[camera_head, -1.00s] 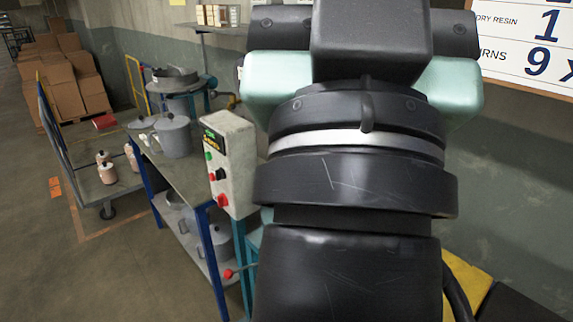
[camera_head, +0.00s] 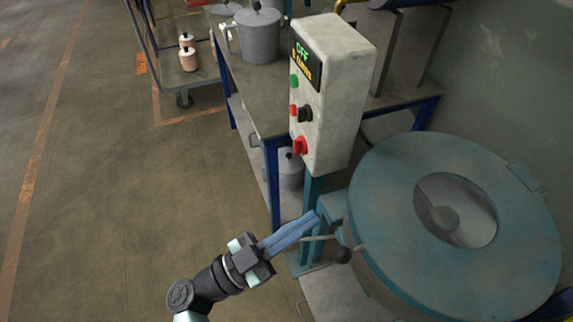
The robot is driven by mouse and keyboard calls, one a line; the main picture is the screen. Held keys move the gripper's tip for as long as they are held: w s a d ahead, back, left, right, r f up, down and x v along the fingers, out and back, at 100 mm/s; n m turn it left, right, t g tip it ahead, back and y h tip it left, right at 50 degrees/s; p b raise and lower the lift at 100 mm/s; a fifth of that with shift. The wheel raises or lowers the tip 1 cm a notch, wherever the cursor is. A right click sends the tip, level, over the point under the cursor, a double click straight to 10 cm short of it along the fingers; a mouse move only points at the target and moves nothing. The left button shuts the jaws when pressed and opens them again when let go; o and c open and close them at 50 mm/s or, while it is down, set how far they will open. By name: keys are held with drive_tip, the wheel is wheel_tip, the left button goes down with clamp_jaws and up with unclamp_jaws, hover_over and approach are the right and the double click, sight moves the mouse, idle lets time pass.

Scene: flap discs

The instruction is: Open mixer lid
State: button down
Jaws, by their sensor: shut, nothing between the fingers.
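The mixer lid (camera_head: 395,175) is a round teal disc with an off-centre round opening, lying shut over the mixer at the right. Through the opening (camera_head: 455,210) a grey interior shape shows. A lever with a dark ball knob (camera_head: 342,255) sticks out at the lid's left front edge. My gripper (camera_head: 316,219) has its long bluish fingers together and pointing up and right, just left of the lid. The fingers overlap the lever's thin rod in the picture; I cannot tell whether they touch it.
A control box (camera_head: 342,75) with a display reading OFF and several buttons stands behind my gripper. A workbench (camera_head: 262,95) with a lidded grey pot (camera_head: 260,38) stands behind it. A cart (camera_head: 205,80) with small containers is farther back. The floor at left is clear.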

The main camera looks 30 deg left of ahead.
drive_tip(key=s+d+f+g+h, duration=0.1)
drive_tip(key=s+f+g, duration=0.2)
drive_tip(key=s+f, duration=0.4)
drive_tip(key=shift+s+d+f+n, duration=0.3)
drive_tip(key=shift+f+n, duration=0.1)
drive_tip(key=shift+f, duration=0.5)
drive_tip(key=shift+w, duration=0.15)
